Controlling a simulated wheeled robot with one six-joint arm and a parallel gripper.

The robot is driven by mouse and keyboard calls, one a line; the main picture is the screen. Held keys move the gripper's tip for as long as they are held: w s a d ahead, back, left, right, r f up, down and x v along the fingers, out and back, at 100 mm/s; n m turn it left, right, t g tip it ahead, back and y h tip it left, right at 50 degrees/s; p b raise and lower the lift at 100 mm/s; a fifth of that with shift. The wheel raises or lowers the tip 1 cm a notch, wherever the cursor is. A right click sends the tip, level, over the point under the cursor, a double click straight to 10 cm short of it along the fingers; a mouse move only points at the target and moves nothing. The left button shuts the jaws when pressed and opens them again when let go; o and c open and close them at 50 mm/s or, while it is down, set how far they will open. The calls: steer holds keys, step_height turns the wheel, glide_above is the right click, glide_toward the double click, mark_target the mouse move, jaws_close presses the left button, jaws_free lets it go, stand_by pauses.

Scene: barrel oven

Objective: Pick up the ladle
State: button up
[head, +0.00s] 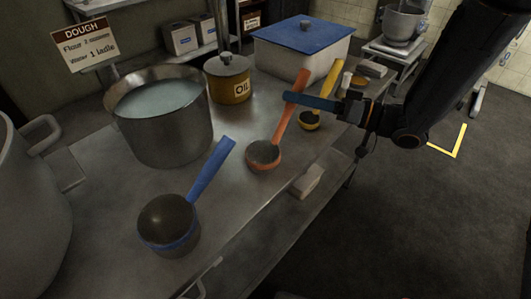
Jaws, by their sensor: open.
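Three ladles stand on the steel table. The blue-handled ladle (168,222) is nearest, at front left. The orange-handled ladle (264,155) is in the middle, its handle slanting up to the right. The yellow-handled ladle (310,121) is farther back. My gripper (292,98) reaches in from the right with its blue fingers pointing left. It is open and empty. A finger crosses in front of the upper orange handle in the picture; I cannot tell if they touch. The fingers overlap each other, so the gap between them is hidden.
A large pot of pale liquid (165,143) and an oil pot (228,84) stand behind the ladles. A white bin with a blue lid (303,38) is at the back. A dough sign (85,45) mentions one ladle of water. Bare table lies around the blue ladle.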

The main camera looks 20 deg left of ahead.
steer(key=a+p, duration=0.1)
steer(key=a, duration=0.4)
steer(key=shift+a+r, duration=0.15)
steer(key=shift+a, duration=0.1)
jaws_close()
